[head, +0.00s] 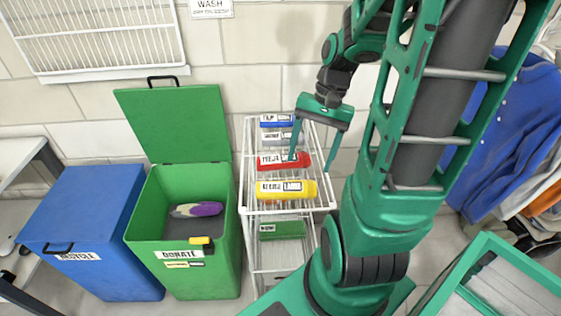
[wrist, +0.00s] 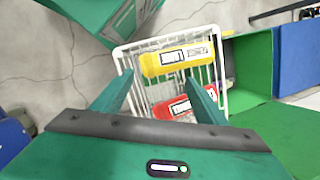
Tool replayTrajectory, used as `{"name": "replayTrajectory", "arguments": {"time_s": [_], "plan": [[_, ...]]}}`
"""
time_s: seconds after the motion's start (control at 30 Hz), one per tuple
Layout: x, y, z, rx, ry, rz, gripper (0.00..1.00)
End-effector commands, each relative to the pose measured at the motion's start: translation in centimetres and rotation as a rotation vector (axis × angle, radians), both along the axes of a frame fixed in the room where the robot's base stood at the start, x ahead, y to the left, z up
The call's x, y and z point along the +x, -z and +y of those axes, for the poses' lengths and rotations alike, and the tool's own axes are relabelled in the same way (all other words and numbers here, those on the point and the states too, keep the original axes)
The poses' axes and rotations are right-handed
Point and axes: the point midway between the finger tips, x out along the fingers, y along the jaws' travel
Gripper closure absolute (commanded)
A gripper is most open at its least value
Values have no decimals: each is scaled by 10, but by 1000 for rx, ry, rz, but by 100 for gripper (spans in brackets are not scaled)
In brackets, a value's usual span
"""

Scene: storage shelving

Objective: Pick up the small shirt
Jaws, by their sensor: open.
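A wire rack holds several rolled, labelled bundles: blue (head: 277,120), grey (head: 278,138), red (head: 285,160) and yellow (head: 287,189); a green one (head: 282,229) lies on a lower level. The labels are too small to read surely, so I cannot tell which is the small shirt. My gripper (head: 311,162) is open and empty, pointing down over the rack's right part. Its left finger overlaps the red bundle in the head view. In the wrist view my gripper (wrist: 161,88) has the red bundle (wrist: 185,105) partly between its fingers, with the yellow one (wrist: 178,60) beyond.
The white wire rack (head: 244,170) stands against the tiled wall. Left of it are an open green donate bin (head: 190,277) with items inside and a closed blue recycle bin (head: 84,215). Blue clothing (head: 500,135) hangs at the right. A wire shelf (head: 105,40) is on the wall.

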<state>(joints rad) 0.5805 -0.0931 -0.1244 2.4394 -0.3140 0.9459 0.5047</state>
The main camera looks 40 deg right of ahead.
Motion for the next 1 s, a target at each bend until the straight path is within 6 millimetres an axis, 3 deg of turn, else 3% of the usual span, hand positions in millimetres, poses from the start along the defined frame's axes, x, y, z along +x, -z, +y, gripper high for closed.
{"name": "replayTrajectory", "arguments": {"time_s": [0.2, 0.5, 1.0], "plan": [[37, 32, -11, 203, 243, 36, 34], [71, 54, -28, 489, 527, 67, 34], [70, 61, -86, 945, 927, 155, 34]]}}
